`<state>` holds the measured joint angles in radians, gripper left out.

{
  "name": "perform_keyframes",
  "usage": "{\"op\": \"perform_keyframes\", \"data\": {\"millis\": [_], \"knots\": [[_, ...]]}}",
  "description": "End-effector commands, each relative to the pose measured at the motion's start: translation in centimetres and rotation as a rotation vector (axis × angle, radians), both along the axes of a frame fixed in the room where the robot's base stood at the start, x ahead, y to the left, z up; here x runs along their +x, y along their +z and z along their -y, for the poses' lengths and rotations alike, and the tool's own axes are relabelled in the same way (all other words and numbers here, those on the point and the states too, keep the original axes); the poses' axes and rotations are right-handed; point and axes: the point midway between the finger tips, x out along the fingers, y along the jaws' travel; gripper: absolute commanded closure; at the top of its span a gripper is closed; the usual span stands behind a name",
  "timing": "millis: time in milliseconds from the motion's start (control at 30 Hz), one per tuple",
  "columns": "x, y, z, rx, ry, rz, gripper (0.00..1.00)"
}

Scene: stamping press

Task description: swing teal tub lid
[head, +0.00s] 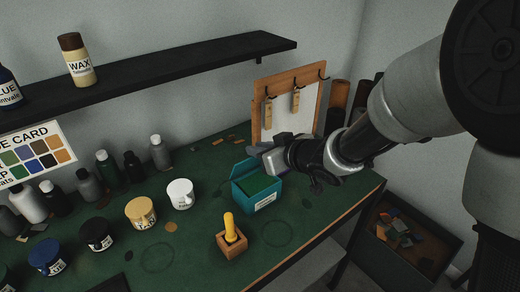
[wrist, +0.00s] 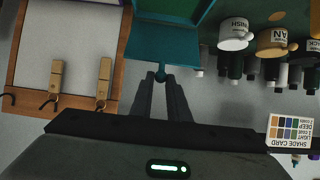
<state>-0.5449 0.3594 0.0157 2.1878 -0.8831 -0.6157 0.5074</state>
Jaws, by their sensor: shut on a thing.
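The teal tub (head: 265,201) stands on the green bench top, with a white label on its front and a green inside. Its lid (head: 243,169) is raised at the back of the tub, so the tub's mouth is open. My gripper (head: 260,152) is at the raised lid's edge.
A wooden block with a yellow-handled tool (head: 230,231) stands in front of the tub. A white pot (head: 180,194) and a tan pot (head: 141,213) stand to its left. A hook board (head: 290,108) rises behind. The black shelf (head: 190,62) hangs above. A bin (head: 405,235) sits below, right.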

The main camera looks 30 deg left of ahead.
Motion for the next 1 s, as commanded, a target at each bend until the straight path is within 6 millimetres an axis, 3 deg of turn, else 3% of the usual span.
{"op": "perform_keyframes", "data": {"millis": [400,1000], "knots": [[1.5,1.1,-2.8,0.004,0.001,0.001,0.99],[2.0,1.1,-3.9,0.003,0.001,0.002,0.99]]}}
